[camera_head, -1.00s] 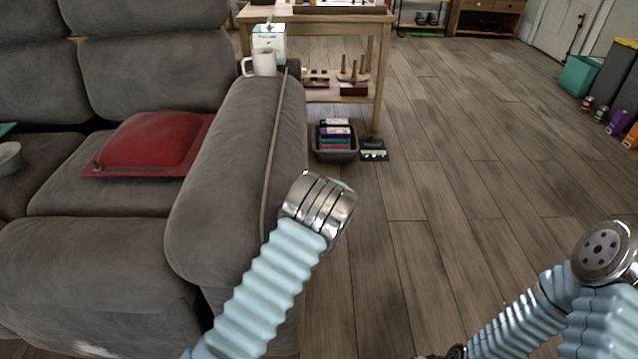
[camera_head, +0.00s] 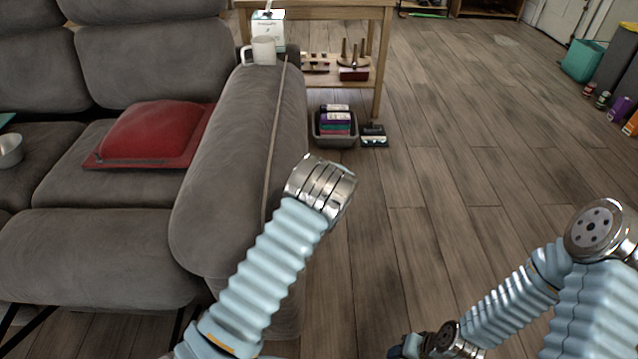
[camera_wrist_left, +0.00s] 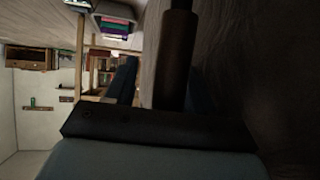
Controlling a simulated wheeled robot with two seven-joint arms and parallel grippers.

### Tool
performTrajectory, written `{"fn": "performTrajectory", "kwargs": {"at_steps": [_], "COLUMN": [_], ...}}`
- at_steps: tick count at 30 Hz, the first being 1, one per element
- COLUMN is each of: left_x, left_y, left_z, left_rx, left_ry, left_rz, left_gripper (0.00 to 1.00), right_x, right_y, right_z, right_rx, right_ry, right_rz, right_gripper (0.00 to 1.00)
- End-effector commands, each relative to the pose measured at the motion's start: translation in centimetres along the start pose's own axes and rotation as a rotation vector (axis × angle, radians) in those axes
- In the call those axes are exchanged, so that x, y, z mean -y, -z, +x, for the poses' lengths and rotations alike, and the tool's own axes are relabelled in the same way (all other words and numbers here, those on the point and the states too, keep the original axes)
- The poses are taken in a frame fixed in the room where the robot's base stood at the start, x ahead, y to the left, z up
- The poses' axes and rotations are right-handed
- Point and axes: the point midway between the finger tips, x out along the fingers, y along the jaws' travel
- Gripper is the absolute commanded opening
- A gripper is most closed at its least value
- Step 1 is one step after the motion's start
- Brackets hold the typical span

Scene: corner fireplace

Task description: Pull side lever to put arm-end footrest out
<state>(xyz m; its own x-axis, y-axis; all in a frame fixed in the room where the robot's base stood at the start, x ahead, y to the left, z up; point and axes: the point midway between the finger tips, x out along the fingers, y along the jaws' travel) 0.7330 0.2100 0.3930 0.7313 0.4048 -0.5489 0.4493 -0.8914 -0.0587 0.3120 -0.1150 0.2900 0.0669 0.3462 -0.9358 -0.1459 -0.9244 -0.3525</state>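The grey sofa has an arm-end footrest (camera_head: 95,255) at lower left. Its panel stands out and raised, with thin black struts (camera_head: 28,312) and floor showing beneath it. I cannot make out a side lever; my left arm (camera_head: 270,265) covers part of the outer side of the armrest (camera_head: 235,165). My left gripper is hidden in the head view. In the dim left wrist view, my left gripper (camera_wrist_left: 178,20) shows as a single dark post on a dark crossbar, its fingers seemingly together, with nothing clearly held.
A white mug (camera_head: 263,50) stands on the armrest. A red cushion (camera_head: 150,135) lies on the seat. A wooden table (camera_head: 378,60) stands behind the armrest, with a grey basket (camera_head: 335,140) near its foot. Wooden floor (camera_head: 450,130) is open to the right.

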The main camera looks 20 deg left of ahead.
Motion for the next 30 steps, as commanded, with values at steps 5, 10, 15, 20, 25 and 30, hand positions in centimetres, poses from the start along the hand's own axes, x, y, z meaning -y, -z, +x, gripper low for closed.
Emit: {"fn": "performTrajectory", "kwargs": {"at_steps": [5,10,15,20,25,30], "left_x": [0.0,-0.1,-0.2,-0.3,-0.4,-0.2], "left_y": [0.0,0.1,0.2,0.2,0.0,0.0], "left_z": [-0.1,-1.7,-5.7,-9.8,-12.7,-13.8], "left_rx": [0.001,0.002,0.000,0.001,0.002,0.001], "left_ry": [0.000,-0.001,-0.004,-0.007,-0.008,-0.005], "left_rz": [0.000,0.001,0.000,0.000,0.001,0.001], "left_gripper": [0.54,0.54,0.54,0.54,0.54,0.54], "right_x": [0.0,0.0,0.1,0.3,0.5,0.6], "right_y": [0.0,0.0,0.0,-0.1,-0.1,-0.1], "right_z": [0.0,-0.1,-0.2,-0.5,-0.7,-0.7], "right_rx": [0.000,0.000,0.001,0.002,0.003,0.004], "right_ry": [0.000,0.000,0.001,0.002,0.003,0.004], "right_rz": [0.000,0.000,-0.001,-0.002,-0.003,-0.004], "right_gripper": [0.43,0.43,0.43,0.43,0.43,0.43]}}
